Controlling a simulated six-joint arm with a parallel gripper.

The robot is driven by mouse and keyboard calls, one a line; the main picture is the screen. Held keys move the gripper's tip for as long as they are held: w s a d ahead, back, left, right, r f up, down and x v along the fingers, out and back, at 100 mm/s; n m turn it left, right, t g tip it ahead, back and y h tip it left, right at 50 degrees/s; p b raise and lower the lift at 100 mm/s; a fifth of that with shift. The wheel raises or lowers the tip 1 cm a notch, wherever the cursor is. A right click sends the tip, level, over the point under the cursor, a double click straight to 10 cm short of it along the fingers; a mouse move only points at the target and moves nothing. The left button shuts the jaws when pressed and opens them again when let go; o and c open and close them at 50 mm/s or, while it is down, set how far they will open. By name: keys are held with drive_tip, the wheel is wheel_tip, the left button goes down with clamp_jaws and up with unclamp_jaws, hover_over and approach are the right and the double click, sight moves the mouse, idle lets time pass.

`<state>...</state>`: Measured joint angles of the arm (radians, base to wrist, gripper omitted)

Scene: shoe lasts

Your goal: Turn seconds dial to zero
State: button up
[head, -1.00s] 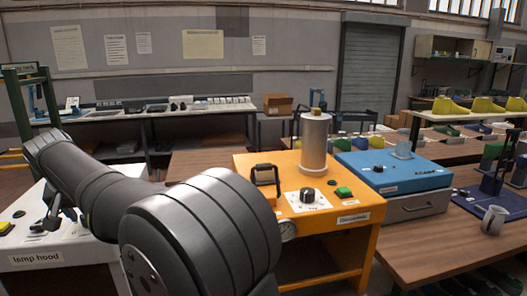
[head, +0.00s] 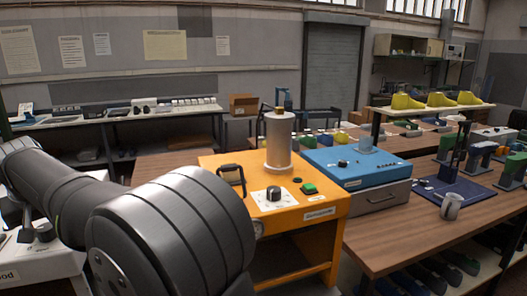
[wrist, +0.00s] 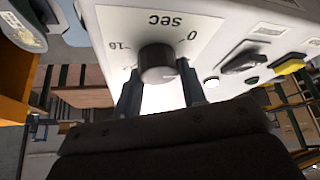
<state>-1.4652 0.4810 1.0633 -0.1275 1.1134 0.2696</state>
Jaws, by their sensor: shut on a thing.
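The seconds dial (wrist: 157,60) is a dark round knob on a white plate (wrist: 118,38) printed "sec", with "0" and what looks like "10". It sits on a pale grey-white machine. My gripper (wrist: 160,92) has one finger on each side of the knob and is shut on it. A pale mark shows at the knob's lower right edge, but the exact setting is hard to read. In the head view the white lamp hood (head: 50,262) is at the lower left, cut by the frame, and my arm hides part of it.
On the same machine are a dark switch (wrist: 243,63) and a yellow button (wrist: 290,66). An orange machine (head: 228,163) with its own dial (head: 273,193) stands right of my arm.

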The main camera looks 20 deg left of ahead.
drive_tip(key=n+g, duration=0.1)
drive_tip(key=n, duration=0.2)
drive_tip(key=n+g, duration=0.2)
drive_tip(key=n, duration=0.2)
drive_tip(key=shift+g, duration=0.3)
drive_tip(key=o, duration=0.7)
drive_tip(key=shift+r, duration=2.5)
